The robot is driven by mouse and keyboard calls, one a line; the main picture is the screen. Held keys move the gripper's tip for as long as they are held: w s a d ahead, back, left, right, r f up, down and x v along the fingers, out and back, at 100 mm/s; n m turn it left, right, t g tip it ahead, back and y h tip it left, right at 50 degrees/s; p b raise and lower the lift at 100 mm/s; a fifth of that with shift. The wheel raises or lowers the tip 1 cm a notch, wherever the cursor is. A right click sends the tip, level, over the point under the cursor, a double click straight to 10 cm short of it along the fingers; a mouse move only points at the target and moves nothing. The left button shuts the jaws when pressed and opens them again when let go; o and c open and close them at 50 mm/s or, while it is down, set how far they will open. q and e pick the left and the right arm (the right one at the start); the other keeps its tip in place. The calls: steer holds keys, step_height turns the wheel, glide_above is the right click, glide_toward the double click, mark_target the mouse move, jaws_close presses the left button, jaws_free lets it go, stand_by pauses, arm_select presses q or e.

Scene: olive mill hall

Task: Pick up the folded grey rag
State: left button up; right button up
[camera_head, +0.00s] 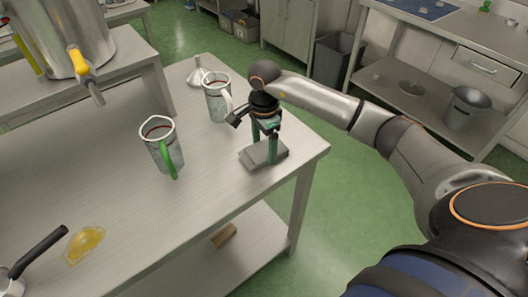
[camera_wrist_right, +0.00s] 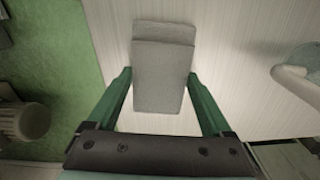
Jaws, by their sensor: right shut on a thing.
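The folded grey rag (camera_head: 258,158) is at the near right corner of the steel table. My right gripper (camera_head: 264,146) points down over it, with its green fingers at the rag. In the right wrist view the rag (camera_wrist_right: 162,75) lies between the two fingers (camera_wrist_right: 160,82), which press on its left and right edges. The gripper is shut on the rag. The rag looks flat and at about table height; I cannot tell whether it touches the top. My left gripper is not in view.
A green-handled mug (camera_head: 163,150) stands to the left. A yellow spill (camera_head: 84,244) and a dark-handled pan (camera_head: 38,250) are at lower left. Green floor lies right of the table.

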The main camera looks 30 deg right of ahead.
mark_target(264, 149)
steer(key=shift+c, duration=0.9)
steer(key=shift+r, duration=0.15)
steer(key=shift+r, duration=0.25)
step_height(264, 149, up, 2)
steer(key=shift+w+r+b, duration=0.1)
steer(key=shift+r+b, duration=0.15)
steer(key=shift+b, duration=0.2)
steer(key=s+a+r, duration=0.8)
steer(key=s+r, duration=0.1)
steer(key=s, duration=0.2)
steer(key=shift+a+r, duration=0.4)
